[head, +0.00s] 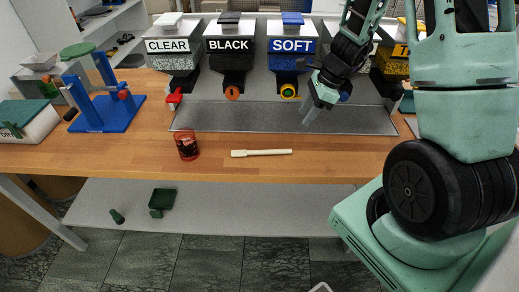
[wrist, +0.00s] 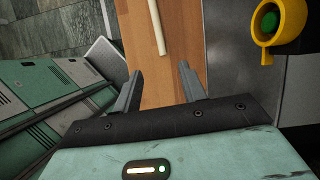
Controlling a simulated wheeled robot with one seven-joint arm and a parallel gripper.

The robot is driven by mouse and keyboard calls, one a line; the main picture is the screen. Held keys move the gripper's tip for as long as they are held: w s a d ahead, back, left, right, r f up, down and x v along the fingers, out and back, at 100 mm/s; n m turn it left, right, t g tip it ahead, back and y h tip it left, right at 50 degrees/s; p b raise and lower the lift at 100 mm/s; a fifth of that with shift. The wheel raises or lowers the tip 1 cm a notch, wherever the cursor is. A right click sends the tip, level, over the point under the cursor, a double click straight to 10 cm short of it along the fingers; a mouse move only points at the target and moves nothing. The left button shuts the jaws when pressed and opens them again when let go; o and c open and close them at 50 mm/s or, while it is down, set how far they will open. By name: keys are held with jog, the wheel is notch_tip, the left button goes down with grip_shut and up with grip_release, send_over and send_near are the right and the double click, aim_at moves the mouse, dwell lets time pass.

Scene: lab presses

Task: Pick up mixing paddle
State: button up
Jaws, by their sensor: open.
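The mixing paddle (head: 262,153) is a thin cream-coloured stick with a wider left end. It lies flat on the wooden bench near its front edge, just in front of the grey metal tray. In the wrist view the paddle (wrist: 156,25) shows in part at the top, beyond the fingertips, with its far end out of frame. My gripper (head: 309,114) is above the tray, to the right of and behind the paddle. In the wrist view my gripper (wrist: 160,72) is open, with nothing between its fingers.
A red cup (head: 187,146) stands left of the paddle. Dispensers labelled CLEAR (head: 168,46), BLACK (head: 229,45) and SOFT (head: 292,46) line the back. A blue press (head: 104,112) stands at the left. The bench around the paddle is clear.

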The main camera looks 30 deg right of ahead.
send_near(280, 150)
jog(key=x, duration=0.2)
jog(key=shift+s+d+f, duration=0.1)
jog(key=shift+f, duration=0.3)
jog(key=shift+x, duration=2.85)
jog(key=shift+r, duration=0.15)
grip_shut()
